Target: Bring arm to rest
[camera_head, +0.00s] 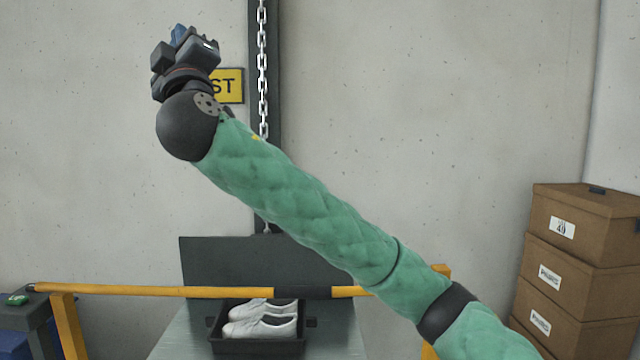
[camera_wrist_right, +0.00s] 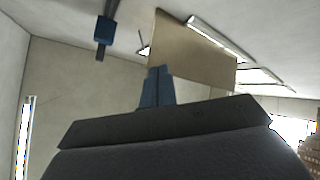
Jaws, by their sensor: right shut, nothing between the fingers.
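My right arm, in a green padded sleeve, reaches up and to the left across the head view. My right gripper (camera_head: 179,33) is at its end, raised high in front of the wall and pointing up. Its blue fingers also show in the right wrist view (camera_wrist_right: 157,88), shut with nothing between them. The gripper touches nothing. My left gripper is in neither view.
A pair of white shoes (camera_head: 262,322) lies in a black tray (camera_head: 258,347) below. A yellow bar (camera_head: 150,291) runs across in front. A chain (camera_head: 262,60) hangs behind the gripper beside a yellow sign (camera_head: 230,86). Stacked brown boxes (camera_head: 572,262) stand at right.

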